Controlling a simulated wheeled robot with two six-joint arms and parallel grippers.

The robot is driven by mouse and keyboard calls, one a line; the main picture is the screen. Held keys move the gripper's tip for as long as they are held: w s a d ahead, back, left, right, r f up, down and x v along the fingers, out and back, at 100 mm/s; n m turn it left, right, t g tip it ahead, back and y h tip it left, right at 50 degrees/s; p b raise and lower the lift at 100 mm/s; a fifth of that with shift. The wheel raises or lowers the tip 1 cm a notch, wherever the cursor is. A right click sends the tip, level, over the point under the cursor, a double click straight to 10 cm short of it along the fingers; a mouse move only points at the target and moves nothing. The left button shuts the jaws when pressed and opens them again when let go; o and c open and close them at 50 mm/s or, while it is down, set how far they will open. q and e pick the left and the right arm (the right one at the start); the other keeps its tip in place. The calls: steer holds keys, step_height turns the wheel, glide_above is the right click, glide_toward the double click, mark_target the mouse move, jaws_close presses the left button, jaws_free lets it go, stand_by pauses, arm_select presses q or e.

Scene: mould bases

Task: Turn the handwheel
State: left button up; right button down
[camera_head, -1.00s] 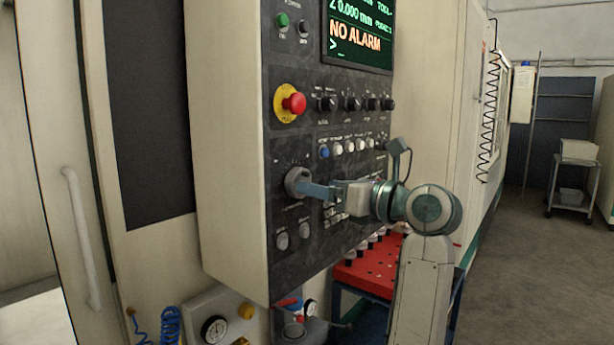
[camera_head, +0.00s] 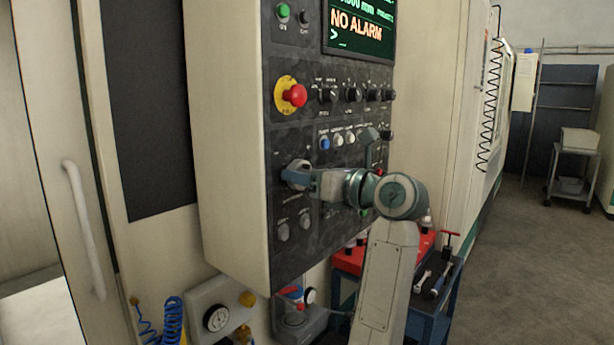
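The handwheel (camera_head: 291,168) is a small grey round wheel on the dark control panel, below the red emergency stop.
The red emergency stop (camera_head: 295,95) and a row of knobs (camera_head: 353,94) sit above the wheel. Two grey buttons (camera_head: 283,231) are below it. A red-topped cart (camera_head: 348,262) with tools stands behind my arm. Open floor lies at the right.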

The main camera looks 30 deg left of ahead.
arm_select(q)
steer(key=shift+m, duration=0.4)
